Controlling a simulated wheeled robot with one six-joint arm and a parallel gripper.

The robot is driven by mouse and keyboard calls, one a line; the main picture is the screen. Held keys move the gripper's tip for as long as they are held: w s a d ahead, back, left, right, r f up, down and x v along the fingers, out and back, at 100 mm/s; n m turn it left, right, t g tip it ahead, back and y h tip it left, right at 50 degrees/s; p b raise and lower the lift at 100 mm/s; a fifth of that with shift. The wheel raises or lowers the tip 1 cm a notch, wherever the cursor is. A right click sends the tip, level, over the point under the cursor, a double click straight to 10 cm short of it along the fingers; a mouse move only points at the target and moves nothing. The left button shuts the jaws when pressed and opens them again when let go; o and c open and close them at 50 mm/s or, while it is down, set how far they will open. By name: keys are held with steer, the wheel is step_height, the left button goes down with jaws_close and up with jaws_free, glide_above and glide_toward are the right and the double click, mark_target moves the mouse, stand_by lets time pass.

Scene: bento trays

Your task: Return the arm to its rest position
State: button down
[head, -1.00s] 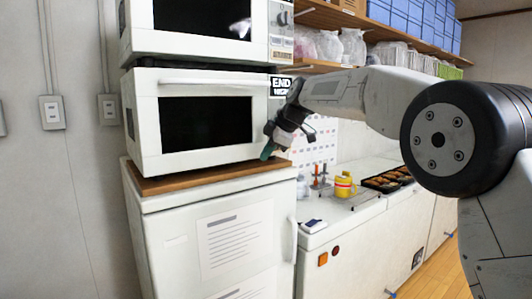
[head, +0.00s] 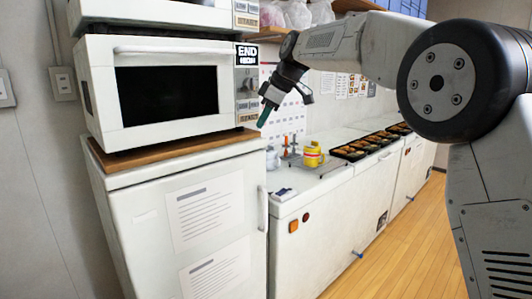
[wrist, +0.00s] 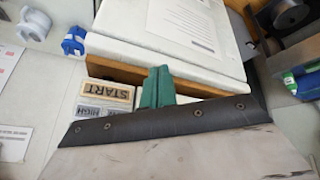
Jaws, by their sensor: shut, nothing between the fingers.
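My gripper (head: 264,115) hangs in the air in front of the right side of the lower microwave (head: 165,90), its green fingers pointing down. In the wrist view its green fingers (wrist: 156,88) are together with nothing between them. The START button panel (wrist: 108,95) of the microwave shows just beside the fingers. My arm reaches in from the right of the head view, bent at the elbow. I cannot tell the exact gap between the fingers and the microwave.
The microwave stands on a wooden board (head: 110,158) on a white cabinet (head: 150,190). To the right, a long white counter (head: 295,201) holds a yellow container (head: 312,158) and several black bento trays (head: 350,153). Wooden floor (head: 400,255) is open in front of the counter.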

steer(key=s+d+f+m+h, duration=0.1)
steer(key=s+d+f+m, duration=0.4)
steer(key=s+d, duration=0.4)
steer(key=s+d+f+m+h, duration=0.2)
steer(key=s+d+f+m, duration=0.4)
steer(key=s, duration=1.7)
steer(key=s+d+f+m+g+h, duration=0.1)
steer(key=s+d+f+m, duration=0.4)
steer(key=s+d, duration=0.8)
steer(key=shift+s+f+h, duration=0.15)
steer(key=shift+s+h, duration=0.45)
steer(key=shift+s, duration=1.35)
